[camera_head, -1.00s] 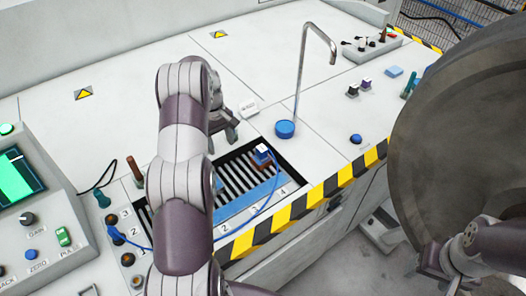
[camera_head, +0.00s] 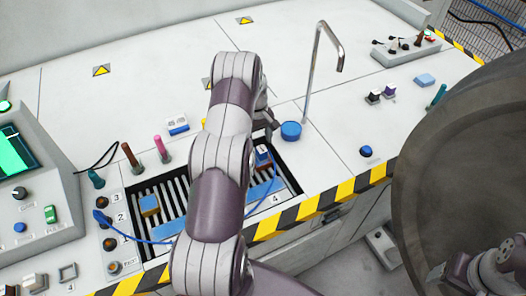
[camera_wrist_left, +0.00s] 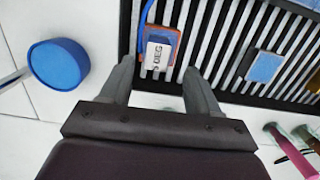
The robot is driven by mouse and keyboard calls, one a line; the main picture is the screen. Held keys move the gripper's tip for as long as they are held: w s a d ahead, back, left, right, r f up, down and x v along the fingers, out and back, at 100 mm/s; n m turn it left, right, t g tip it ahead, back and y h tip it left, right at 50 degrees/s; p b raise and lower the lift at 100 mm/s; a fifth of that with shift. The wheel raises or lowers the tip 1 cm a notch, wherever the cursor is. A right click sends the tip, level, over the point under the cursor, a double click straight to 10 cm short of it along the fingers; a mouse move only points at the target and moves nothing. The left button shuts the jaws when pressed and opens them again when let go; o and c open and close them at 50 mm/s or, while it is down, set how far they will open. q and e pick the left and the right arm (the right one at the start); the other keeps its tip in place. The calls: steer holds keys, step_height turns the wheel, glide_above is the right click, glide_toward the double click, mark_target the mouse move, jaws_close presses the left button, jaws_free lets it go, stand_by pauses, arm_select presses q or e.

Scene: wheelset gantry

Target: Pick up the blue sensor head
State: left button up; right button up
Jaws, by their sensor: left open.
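The blue sensor head (camera_head: 263,157), with a blue cable, sits at the far right of the slotted tray and is partly hidden by my left arm. In the left wrist view it shows as a blue, orange-edged block (camera_wrist_left: 173,42) with a white "5 DEG" label. My left gripper (camera_head: 268,122) is just beyond it in the head view. In the wrist view the left gripper (camera_wrist_left: 162,80) is open and empty, its fingertips short of the block, which lies ahead between their lines. My right arm shows at the lower right; its jaws are not clear.
A blue round base (camera_head: 291,131) with a bent metal pole stands beside the left gripper. A second blue-topped block (camera_head: 149,205) lies in the tray (camera_head: 170,190). Upright handles (camera_head: 162,148) stand behind the tray. A large dark disc (camera_head: 460,180) fills the right side.

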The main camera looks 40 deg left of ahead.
mark_target(261, 148)
arm_select(q)
steer(key=f, duration=0.3)
steer(key=d+f+p, duration=0.1)
steer(key=f, duration=0.2)
steer(key=shift+s+d+f+p, duration=0.1)
steer(key=shift+d+p, duration=0.05)
steer(key=shift+p, duration=0.15)
steer(key=shift+f, duration=0.15)
steer(key=c, duration=0.7)
jaws_close()
